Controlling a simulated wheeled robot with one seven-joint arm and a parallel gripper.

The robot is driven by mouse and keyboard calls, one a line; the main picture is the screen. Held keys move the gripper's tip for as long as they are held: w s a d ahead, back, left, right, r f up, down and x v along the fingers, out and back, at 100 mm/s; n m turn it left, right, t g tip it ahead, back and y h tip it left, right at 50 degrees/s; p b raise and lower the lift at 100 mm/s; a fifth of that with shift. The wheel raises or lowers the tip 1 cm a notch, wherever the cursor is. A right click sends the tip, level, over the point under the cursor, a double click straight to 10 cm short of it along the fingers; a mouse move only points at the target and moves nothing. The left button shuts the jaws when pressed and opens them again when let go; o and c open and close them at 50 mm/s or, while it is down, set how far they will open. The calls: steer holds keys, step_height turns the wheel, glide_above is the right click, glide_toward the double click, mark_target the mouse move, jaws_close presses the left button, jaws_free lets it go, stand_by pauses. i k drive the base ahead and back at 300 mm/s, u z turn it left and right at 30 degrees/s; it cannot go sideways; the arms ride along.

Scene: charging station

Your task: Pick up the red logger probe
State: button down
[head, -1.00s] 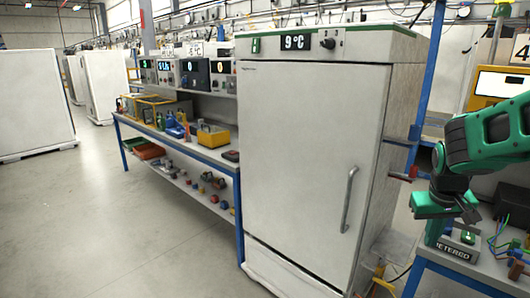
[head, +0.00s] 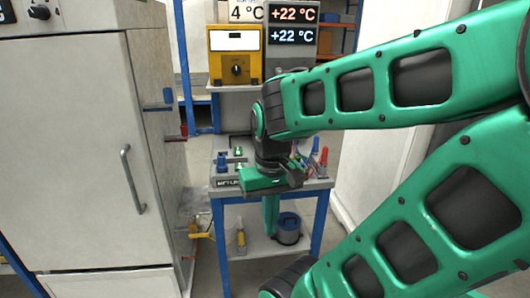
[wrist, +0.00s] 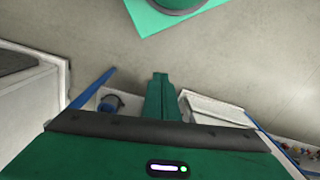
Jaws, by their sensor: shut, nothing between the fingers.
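A small red upright piece (head: 323,157), which looks like the red logger probe, stands at the right end of the bench top (head: 317,184). It is small in the picture and its lower part is hard to make out. My gripper (head: 270,228) is in front of the bench, pointing down, to the left of the red piece and apart from it. My arm hides much of the bench top. In the wrist view my gripper (wrist: 160,76) is shut and empty, with floor beyond it. The red piece cannot be made out there.
Blue pieces (head: 221,162) stand at the bench's left. A yellow meter (head: 235,54) and a temperature display (head: 291,36) sit on the shelf above. A white cabinet (head: 85,150) stands left.

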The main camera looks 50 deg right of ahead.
mark_target(324, 161)
steer(key=z, duration=1.75)
